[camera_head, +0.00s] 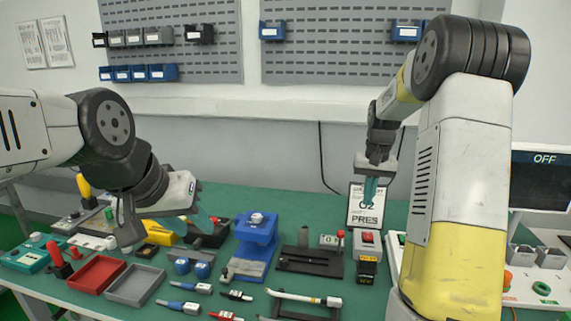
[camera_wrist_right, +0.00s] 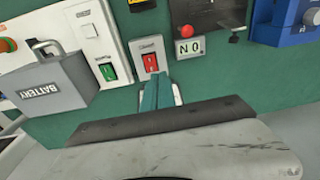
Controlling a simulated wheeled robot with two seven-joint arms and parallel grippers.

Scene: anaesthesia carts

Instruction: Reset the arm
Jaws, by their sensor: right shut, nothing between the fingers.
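My right gripper (camera_head: 370,190) hangs over the back right of the green table, pointing down, in front of a framed sign reading O2 PRES (camera_head: 357,218). Its teal fingers are together and empty; in the right wrist view the fingers (camera_wrist_right: 158,88) show just below a small box with a red switch (camera_wrist_right: 151,62). My left gripper (camera_head: 203,219) is over the left part of the table, tilted, with teal fingers near a black tray; whether it is open is unclear. Its arm hides part of the table.
A blue stand (camera_head: 256,241) and a black slide plate (camera_head: 309,262) stand mid-table. A red tray (camera_head: 97,274) and a grey tray (camera_head: 134,285) lie front left. A grey BATTERY box (camera_wrist_right: 49,85) is near the right arm. A screen reading OFF (camera_head: 541,182) stands at right.

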